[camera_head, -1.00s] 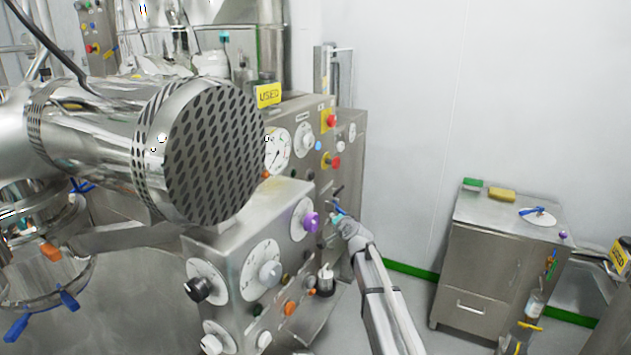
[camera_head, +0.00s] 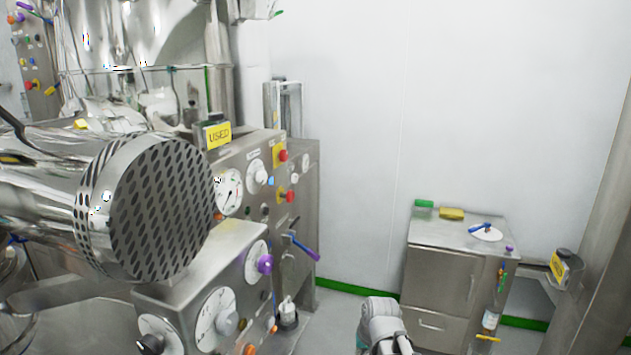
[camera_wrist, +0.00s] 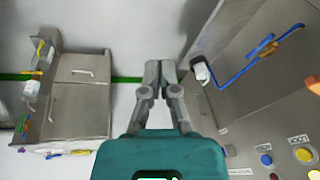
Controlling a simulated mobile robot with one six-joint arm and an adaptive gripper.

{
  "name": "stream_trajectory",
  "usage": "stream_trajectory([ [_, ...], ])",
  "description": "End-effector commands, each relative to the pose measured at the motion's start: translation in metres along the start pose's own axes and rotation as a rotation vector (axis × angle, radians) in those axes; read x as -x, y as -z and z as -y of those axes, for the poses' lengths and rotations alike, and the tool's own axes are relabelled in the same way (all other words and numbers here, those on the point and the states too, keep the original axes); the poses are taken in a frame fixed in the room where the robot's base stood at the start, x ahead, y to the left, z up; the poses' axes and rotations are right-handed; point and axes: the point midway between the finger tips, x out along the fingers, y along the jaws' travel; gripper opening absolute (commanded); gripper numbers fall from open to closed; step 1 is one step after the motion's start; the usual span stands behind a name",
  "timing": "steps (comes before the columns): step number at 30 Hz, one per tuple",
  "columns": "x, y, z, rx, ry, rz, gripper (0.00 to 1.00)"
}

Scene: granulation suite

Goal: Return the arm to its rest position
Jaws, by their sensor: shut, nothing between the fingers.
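My gripper (camera_wrist: 160,74) shows in the wrist view, its two grey fingertips together with nothing between them. It points out over the floor between the steel cabinet and the control panel, apart from both.
The steel control panel (camera_head: 187,267), with dials and a purple-ended lever (camera_head: 302,247), stands left. A large perforated cylinder (camera_head: 160,210) juts out above it. A steel cabinet (camera_head: 436,277) stands right, with a green block (camera_head: 424,204) and yellow sponge (camera_head: 452,214) on top.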

Motion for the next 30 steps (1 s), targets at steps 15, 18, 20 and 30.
stream_trajectory([
  [15, 0.027, -0.086, -0.050, 0.019, -0.149, 0.232, 0.00],
  [18, 0.027, -0.086, -0.050, 0.019, -0.148, 0.231, 0.00],
  [20, 0.027, -0.086, -0.050, 0.018, -0.148, 0.230, 0.00],
  [30, 0.027, -0.086, -0.050, 0.018, -0.147, 0.229, 0.00],
])
